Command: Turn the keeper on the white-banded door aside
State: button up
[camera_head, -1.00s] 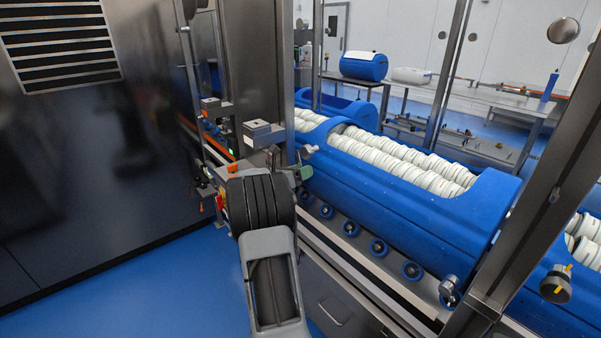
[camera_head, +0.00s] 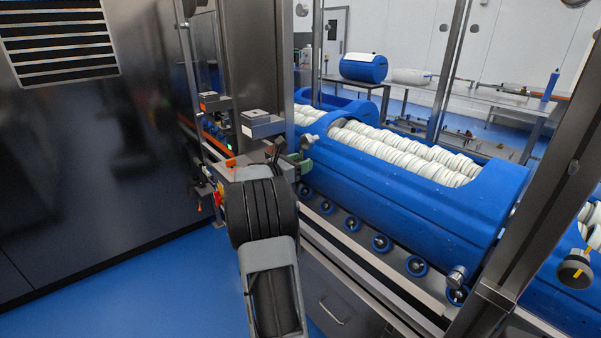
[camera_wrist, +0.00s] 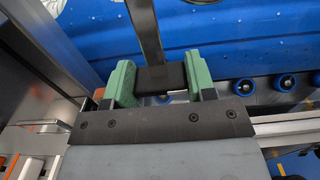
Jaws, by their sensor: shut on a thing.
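In the wrist view my gripper (camera_wrist: 160,82) has its two green fingers shut on the black block at the lower end of a dark bar (camera_wrist: 146,25). The bar runs up and away across the blue tub (camera_wrist: 220,40). I cannot tell for sure whether this bar is the keeper. In the head view my gripper (camera_head: 288,161) is low beside the dark post, near the left end of the tub, mostly hidden by my own wrist. A round metal knob (camera_head: 307,142) stands just beyond it. I cannot make out a white-banded door.
The long blue tub (camera_head: 400,205) holds rows of white discs and lies over blue rollers (camera_head: 381,243). A metal post (camera_head: 530,235) stands at the right, with a yellow-marked knob (camera_head: 575,270) beyond it. A dark panel with a grille (camera_head: 60,45) fills the left. Blue floor is clear below it.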

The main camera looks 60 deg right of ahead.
dwell(0.3)
jog(key=o, duration=1)
jog(key=shift+a, duration=0.1)
jog(key=b+v, duration=0.1)
jog(key=v, duration=1.2)
jog(key=shift+w+a+r, duration=0.1)
jog(key=shift+w+a, duration=0.1)
jog(key=shift+a, duration=0.1)
